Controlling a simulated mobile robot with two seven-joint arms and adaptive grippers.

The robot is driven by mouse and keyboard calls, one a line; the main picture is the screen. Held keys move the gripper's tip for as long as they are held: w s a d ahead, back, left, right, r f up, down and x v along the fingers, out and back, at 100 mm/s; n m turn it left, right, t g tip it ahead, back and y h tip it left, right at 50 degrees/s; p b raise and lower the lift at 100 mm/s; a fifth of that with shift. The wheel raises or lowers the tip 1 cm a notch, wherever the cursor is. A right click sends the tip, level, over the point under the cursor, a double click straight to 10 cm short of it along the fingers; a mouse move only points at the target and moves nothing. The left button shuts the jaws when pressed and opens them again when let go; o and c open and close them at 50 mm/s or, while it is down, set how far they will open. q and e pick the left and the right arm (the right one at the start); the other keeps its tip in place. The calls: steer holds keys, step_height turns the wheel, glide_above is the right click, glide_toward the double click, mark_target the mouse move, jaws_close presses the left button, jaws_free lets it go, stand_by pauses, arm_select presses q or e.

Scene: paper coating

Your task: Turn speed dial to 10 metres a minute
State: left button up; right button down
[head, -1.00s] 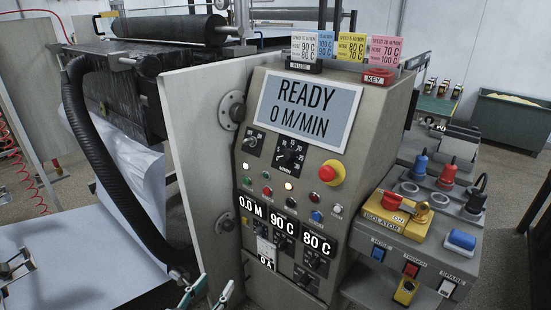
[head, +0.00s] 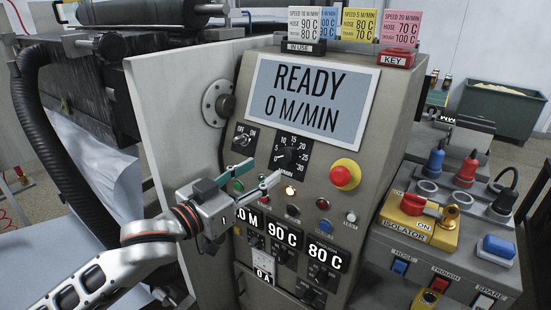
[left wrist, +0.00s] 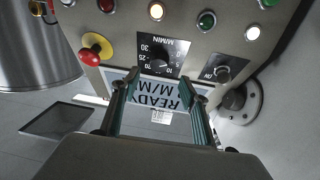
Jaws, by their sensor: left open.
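The speed dial (head: 287,158) is a black knob on a black plate marked in M/MIN from 0 to 30, on the control panel below the screen (head: 308,100). The screen reads READY, 0 M/MIN. My left gripper (head: 257,175) is open and empty, its teal fingers pointing at the panel just below and left of the dial in the head view. In the left wrist view the dial (left wrist: 158,67) lies just beyond the gap between the fingertips (left wrist: 159,84). I see no clear contact. The pointer's exact setting is too small to tell. My right gripper is not in view.
A red emergency button (head: 345,175) on a yellow base is right of the dial. An on/off switch (head: 243,140) is to its left. Indicator lamps (head: 289,191) sit just below. Colour cards (head: 403,26) stand on top. An isolator (head: 418,222) is at right.

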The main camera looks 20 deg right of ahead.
mark_target(284, 157)
arm_select(q)
steer(key=b+x, duration=0.1)
steer(key=x, duration=0.5)
steer(key=shift+w+d+f+b, duration=0.1)
steer(key=shift+d+f+b, duration=0.05)
steer(key=shift+d+b, duration=0.15)
steer(key=shift+w+d, duration=0.35)
steer(key=shift+d, duration=0.1)
steer(key=c, duration=1.1)
